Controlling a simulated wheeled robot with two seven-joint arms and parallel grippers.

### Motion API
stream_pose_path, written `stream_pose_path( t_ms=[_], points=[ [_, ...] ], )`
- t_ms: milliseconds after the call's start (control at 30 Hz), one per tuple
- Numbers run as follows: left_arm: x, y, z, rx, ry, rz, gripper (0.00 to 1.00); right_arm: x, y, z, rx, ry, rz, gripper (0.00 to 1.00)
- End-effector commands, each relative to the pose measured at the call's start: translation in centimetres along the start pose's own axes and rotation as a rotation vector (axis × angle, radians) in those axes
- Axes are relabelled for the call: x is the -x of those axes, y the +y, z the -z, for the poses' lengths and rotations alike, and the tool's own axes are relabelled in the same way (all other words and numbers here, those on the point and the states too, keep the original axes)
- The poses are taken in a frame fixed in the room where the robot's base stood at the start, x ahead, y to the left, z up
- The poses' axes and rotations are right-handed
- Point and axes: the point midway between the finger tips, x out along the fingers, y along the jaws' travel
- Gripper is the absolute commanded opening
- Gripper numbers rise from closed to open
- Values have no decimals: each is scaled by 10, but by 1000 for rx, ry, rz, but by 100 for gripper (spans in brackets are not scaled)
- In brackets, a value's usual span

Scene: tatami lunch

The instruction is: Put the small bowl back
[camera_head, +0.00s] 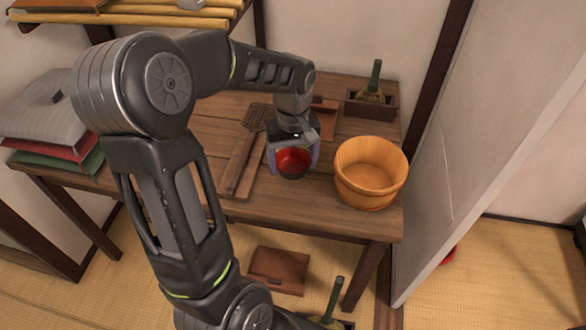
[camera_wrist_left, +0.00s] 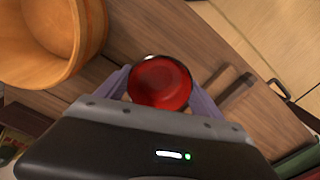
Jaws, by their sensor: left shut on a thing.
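A small red bowl (camera_head: 293,162) with a dark rim is between the fingers of my left gripper (camera_head: 292,168), at the table's middle in the head view. My left gripper is shut on it. The bowl also shows in the left wrist view (camera_wrist_left: 160,82), with a finger on each side. I cannot tell whether the bowl touches the table or is held just above it. My right gripper is not in view.
A wooden tub (camera_head: 370,172) stands close to the right of the bowl. A box with a green-necked bottle (camera_head: 372,90) stands behind. Folded cloths (camera_head: 45,120) are stacked at the left. A reddish-brown board (camera_head: 279,270) lies below the table's front edge.

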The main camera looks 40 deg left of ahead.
Motion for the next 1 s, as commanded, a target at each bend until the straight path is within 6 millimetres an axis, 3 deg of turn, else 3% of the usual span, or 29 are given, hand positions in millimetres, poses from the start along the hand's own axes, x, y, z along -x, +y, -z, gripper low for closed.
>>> stream_pose_path(
  t_ms=[200,600,633,900,1000],
  points=[
    [-30,-1,-1,0,-3,3,35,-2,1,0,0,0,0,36],
    [-35,0,0,0,-1,1,35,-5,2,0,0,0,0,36],
    [-35,0,0,0,-1,1,78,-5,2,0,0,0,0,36],
    [-34,0,0,0,-2,1,99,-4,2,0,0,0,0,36],
    [-34,0,0,0,-2,1,99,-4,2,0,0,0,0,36]
  ],
)
